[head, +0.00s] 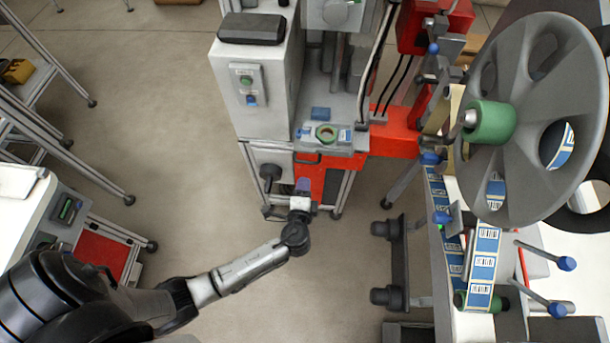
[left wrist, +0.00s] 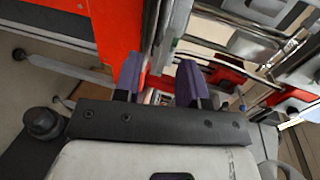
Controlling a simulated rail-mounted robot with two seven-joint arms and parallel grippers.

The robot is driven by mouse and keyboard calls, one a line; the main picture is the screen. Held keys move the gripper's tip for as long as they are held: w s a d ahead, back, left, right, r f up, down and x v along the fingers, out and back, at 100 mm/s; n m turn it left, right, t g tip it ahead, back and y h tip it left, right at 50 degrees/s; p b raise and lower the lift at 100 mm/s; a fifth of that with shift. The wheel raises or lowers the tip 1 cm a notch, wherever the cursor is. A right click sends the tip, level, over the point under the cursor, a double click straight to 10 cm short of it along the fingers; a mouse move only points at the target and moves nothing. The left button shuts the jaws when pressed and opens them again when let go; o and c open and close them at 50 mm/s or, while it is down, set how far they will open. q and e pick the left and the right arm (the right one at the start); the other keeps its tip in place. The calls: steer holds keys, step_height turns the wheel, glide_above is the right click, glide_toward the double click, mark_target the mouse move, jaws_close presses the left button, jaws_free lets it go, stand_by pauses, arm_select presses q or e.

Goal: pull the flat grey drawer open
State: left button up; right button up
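The flat grey drawer (head: 345,146) seems to be the grey slab at the front of the machine, with a dark handle (head: 307,158) at its front left edge. I cannot clearly make out the handle in that view. My right gripper is not in view.
A large grey reel (head: 540,105) and a label strip (head: 484,255) are at the right. The floor (head: 180,190) to the left is clear.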

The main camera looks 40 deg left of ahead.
arm_select(q)
steer(key=shift+v, duration=0.75)
